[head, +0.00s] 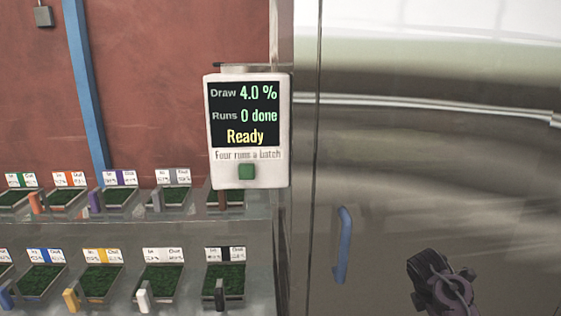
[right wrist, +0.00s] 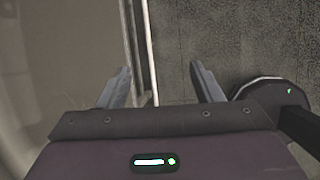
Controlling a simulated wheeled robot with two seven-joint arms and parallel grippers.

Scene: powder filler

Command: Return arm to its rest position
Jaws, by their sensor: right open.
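My right gripper shows at the lower right of the head view (head: 440,280), in front of the steel door and apart from the blue handle. In the right wrist view its two fingers (right wrist: 162,88) are spread apart with nothing between them. Behind the fingers is a grey speckled surface with a pale vertical edge. My left gripper is out of view.
A blue handle (head: 343,245) is on the steel door (head: 400,180). Shelves of labelled trays (head: 100,230) stand at left.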

